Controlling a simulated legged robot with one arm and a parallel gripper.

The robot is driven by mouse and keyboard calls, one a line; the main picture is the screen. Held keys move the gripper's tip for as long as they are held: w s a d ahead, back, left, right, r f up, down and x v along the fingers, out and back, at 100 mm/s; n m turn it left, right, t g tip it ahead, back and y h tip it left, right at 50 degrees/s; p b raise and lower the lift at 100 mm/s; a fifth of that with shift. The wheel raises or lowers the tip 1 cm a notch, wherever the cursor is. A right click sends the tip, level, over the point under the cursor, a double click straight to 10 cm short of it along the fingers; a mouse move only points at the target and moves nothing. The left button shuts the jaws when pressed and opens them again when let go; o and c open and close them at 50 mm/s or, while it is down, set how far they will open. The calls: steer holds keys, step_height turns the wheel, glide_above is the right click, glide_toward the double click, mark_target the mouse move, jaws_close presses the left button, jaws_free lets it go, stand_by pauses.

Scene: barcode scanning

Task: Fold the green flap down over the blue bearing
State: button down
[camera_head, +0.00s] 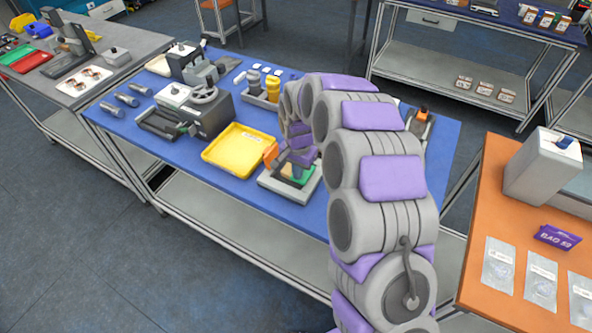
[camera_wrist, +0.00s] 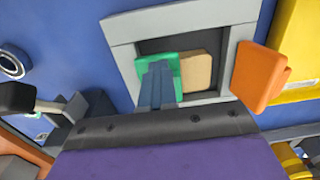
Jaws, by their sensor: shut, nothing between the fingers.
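A green flap (camera_wrist: 146,62) shows in the wrist view beside a tan block (camera_wrist: 197,72), inside a light grey frame (camera_wrist: 122,45) with a dark recess. In the head view the green part (camera_head: 299,175) shows low in the frame (camera_head: 272,184), partly behind my arm. My gripper (camera_wrist: 157,68) is shut and empty, its blue-grey fingertips over the green flap; I cannot tell whether they touch it. In the head view my gripper (camera_head: 299,169) is at the frame. I cannot make out a blue bearing; it may be hidden.
An orange part (camera_wrist: 260,77) stands at the frame's right side in the wrist view. A yellow tray (camera_head: 240,150) lies close left of the frame in the head view. A grey machine with a handwheel (camera_head: 204,94) stands farther left on the blue table (camera_head: 235,190).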

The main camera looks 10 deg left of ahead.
steer(key=shift+s, duration=0.7)
steer(key=shift+s+d+r, duration=0.2)
steer(key=shift+d+r, duration=0.1)
steer(key=shift+d, duration=0.15)
steer(key=d, duration=0.2)
steer(key=d+r, duration=0.1)
steer(key=d, duration=0.1)
steer(key=s+d, duration=0.1)
steer(key=shift+d+r+p, duration=0.25)
steer(key=shift+d+p, duration=0.05)
steer(key=shift+d, duration=0.1)
step_height(320, 180, up, 9)
steer(key=p, duration=0.3)
steer(key=shift+s+d+f, duration=0.15)
steer(key=shift+s+d, duration=0.15)
steer(key=shift+d, duration=0.05)
